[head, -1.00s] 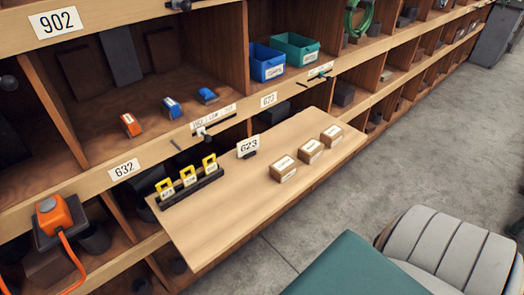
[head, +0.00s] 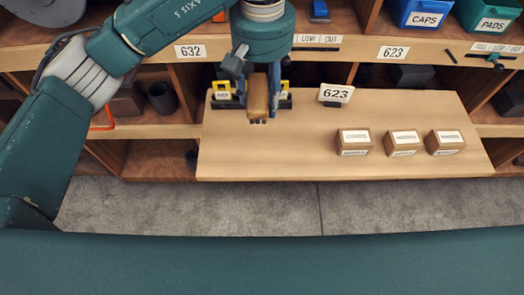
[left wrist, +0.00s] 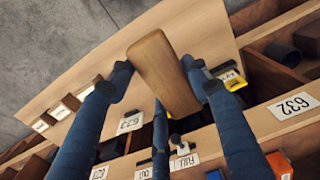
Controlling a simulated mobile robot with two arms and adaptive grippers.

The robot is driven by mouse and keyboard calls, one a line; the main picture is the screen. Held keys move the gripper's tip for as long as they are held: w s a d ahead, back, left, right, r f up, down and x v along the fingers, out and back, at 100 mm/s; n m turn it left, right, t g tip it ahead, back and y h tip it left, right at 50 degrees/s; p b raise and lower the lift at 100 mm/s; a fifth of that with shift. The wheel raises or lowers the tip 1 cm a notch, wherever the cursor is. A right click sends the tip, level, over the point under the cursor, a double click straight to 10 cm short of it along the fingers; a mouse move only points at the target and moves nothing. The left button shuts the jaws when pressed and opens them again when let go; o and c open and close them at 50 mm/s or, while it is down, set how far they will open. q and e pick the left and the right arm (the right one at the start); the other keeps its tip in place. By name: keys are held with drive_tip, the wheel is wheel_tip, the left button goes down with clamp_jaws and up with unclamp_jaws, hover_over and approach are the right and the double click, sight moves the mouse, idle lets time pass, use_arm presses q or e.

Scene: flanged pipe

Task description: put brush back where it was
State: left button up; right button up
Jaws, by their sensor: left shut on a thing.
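The brush (head: 258,100), a brown wooden block with dark bristle tips below, is in my left gripper (head: 257,86). The gripper is shut on it, above the left part of the pull-out wooden board (head: 300,150). In the left wrist view the brush (left wrist: 163,72) lies between the blue fingers of the gripper (left wrist: 157,80). The gripper and brush partly hide the rack of yellow tags (head: 222,92) behind them. I cannot tell whether the bristles touch the board. My right gripper is not in view.
A sign reading 623 (head: 336,93) stands at the board's back edge. Three labelled brown boxes (head: 403,142) sit on its right half. Shelf compartments behind hold a blue CAPS bin (head: 424,14) and a teal PADS bin (head: 487,16). The board's middle is clear.

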use_arm(q)
drive_tip(key=shift+s+d, duration=0.1)
drive_tip(key=shift+d, duration=0.1)
wheel_tip(320, 180, down, 15)
drive_tip(key=p, duration=0.4)
drive_tip(key=shift+d+r, duration=0.15)
drive_tip(key=shift+r, duration=0.05)
wheel_tip(320, 180, down, 5)
drive_tip(key=shift+r+p, duration=0.2)
drive_tip(key=shift+p, duration=0.35)
drive_tip(key=shift+f, duration=0.1)
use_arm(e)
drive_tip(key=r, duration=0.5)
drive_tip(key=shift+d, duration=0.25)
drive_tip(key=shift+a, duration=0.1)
use_arm(q)
drive_tip(key=shift+f, duration=0.1)
drive_tip(key=o, duration=1.4)
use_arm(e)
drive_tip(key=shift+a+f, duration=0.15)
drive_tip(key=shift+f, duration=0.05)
